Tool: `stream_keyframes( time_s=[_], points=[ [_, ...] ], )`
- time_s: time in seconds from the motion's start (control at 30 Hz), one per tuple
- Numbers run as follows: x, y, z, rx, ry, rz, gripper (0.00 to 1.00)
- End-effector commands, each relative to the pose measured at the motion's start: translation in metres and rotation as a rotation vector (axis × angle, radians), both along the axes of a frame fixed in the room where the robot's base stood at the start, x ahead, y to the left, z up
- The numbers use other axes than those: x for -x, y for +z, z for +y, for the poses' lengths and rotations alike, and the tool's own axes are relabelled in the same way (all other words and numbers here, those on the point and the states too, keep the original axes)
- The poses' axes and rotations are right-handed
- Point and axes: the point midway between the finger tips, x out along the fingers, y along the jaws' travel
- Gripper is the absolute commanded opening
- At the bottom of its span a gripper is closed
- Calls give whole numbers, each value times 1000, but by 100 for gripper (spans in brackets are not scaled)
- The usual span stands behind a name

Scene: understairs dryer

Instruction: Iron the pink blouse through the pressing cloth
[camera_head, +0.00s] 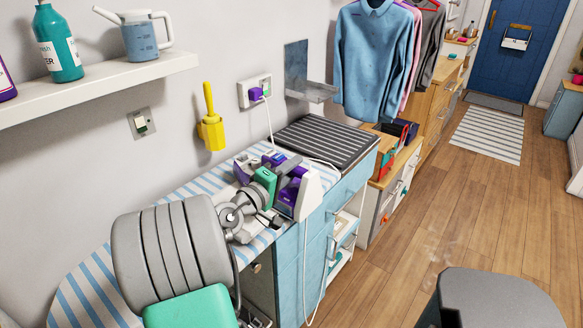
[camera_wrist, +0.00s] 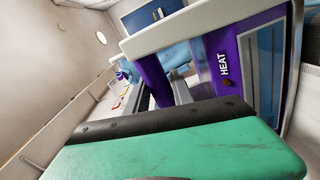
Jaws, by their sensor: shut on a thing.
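My gripper (camera_head: 285,172) is over the striped ironing board (camera_head: 85,285), shut on a purple and white iron (camera_head: 309,196). In the wrist view the iron (camera_wrist: 250,65) fills the upper right, with HEAT written on its purple side. A pink garment (camera_head: 411,50), perhaps the pink blouse, hangs partly hidden behind a blue shirt at the back. I cannot make out a blouse or a pressing cloth on the board; my arm and gripper hide much of it. Whether the iron touches the board is unclear.
A ridged dark tray (camera_head: 325,140) lies beyond the board. A purple plug (camera_head: 256,94) sits in the wall socket, and a white cord (camera_head: 313,275) hangs down the blue cabinet. A yellow brush (camera_head: 210,125) hangs on the wall.

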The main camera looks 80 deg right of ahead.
Motion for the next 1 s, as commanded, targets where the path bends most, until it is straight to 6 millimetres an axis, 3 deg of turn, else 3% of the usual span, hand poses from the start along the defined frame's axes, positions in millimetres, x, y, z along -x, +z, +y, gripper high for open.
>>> stream_keyframes(
  time_s=[0.5,0.83,1.0],
  points=[
    [-20,2,45,4,4,-4,0],
    [-21,2,45,4,2,-4,0],
    [-38,1,38,4,3,-4,0]
  ],
)
